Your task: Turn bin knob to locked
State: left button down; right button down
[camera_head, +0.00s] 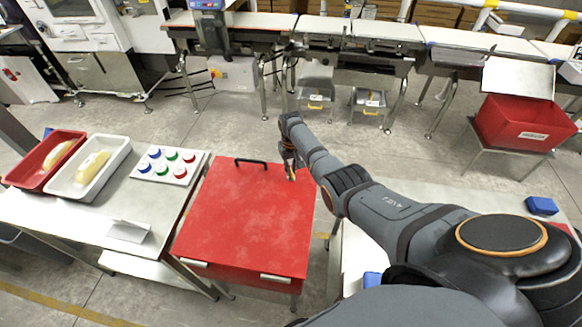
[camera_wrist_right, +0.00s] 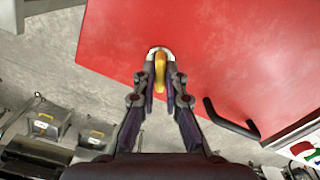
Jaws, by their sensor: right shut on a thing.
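The bin (camera_head: 245,225) has a flat red lid, closed, with a black handle (camera_head: 250,161) at its far edge. Its yellow knob (camera_wrist_right: 159,70) sits on a pale round base near a lid corner in the right wrist view. My right gripper (camera_head: 290,168) reaches down to the far right corner of the lid. In the wrist view the right fingers (camera_wrist_right: 159,82) stand on either side of the knob and are shut on it. The fingers partly hide the knob, and no lock marking can be read. My left gripper is not in view.
Left of the bin, a table holds a red tray (camera_head: 37,178), a white tray (camera_head: 64,190), each with a pale item, and a button panel (camera_head: 168,178). A red open bin (camera_head: 515,128) stands at the right. The conveyor (camera_head: 330,30) runs along the back, with clear floor before it.

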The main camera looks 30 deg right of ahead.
jog(key=m+p, duration=0.1)
jog(key=m, duration=0.4)
jog(key=shift+r+m, duration=0.1)
jog(key=shift+m, duration=0.2)
dwell(0.5)
jog(key=c, duration=1.4)
grip_release()
notch_tip(320, 180, up, 12)
jog(key=shift+f, duration=0.1)
